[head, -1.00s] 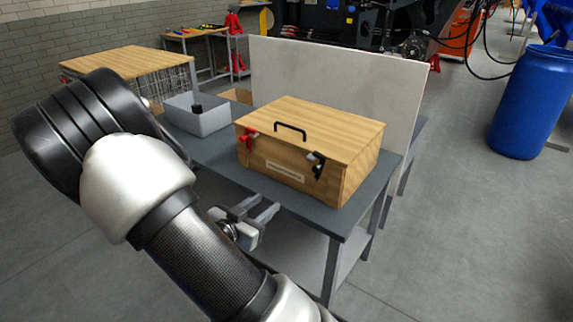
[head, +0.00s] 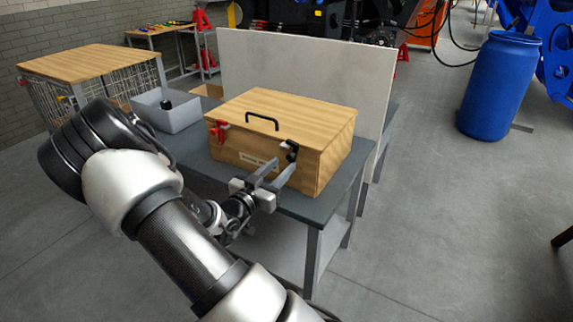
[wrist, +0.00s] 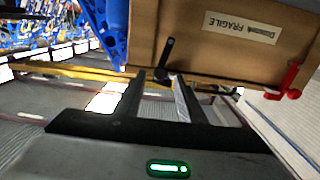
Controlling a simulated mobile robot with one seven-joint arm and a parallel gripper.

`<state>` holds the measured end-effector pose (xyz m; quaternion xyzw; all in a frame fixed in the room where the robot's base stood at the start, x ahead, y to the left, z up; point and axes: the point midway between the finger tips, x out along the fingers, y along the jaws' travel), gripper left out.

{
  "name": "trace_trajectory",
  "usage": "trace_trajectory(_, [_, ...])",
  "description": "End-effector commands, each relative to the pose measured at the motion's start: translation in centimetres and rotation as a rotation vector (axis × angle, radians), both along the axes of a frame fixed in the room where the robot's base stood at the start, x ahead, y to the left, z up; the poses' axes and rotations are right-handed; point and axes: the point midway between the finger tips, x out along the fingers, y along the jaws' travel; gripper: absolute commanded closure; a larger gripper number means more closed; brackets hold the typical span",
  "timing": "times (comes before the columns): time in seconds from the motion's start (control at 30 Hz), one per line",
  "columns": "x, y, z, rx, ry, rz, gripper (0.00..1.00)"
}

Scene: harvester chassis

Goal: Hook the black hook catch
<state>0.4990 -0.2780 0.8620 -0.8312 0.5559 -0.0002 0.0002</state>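The black hook catch (head: 290,150) is on the front of the wooden box (head: 320,163), near its right front corner. In the wrist view the black hook catch (wrist: 167,54) shows as a dark lever, with its lower end in line with the gap between my fingertips. My gripper (head: 283,164) is open, its fingers pointing at the box front close to the catch; the wrist view (wrist: 160,77) shows a clear gap between them. I cannot tell whether a finger touches the catch.
A red catch (head: 219,131) is at the box's left front, and a black handle (head: 262,119) is on its lid. A grey bin (head: 168,112) stands left on the dark table (head: 325,207). A pale panel (head: 300,75) stands behind. A blue barrel (head: 497,85) stands right, on open floor.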

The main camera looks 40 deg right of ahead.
Motion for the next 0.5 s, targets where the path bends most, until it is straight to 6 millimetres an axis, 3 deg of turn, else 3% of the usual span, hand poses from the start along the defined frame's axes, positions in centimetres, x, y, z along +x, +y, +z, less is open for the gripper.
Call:
trace_trajectory(0.2, [1.1, -2.8, -0.1, 0.0, 0.0, -0.001, 0.64])
trace_trajectory(0.5, [1.5, -3.7, 0.0, 0.0, 0.001, 0.001, 0.64])
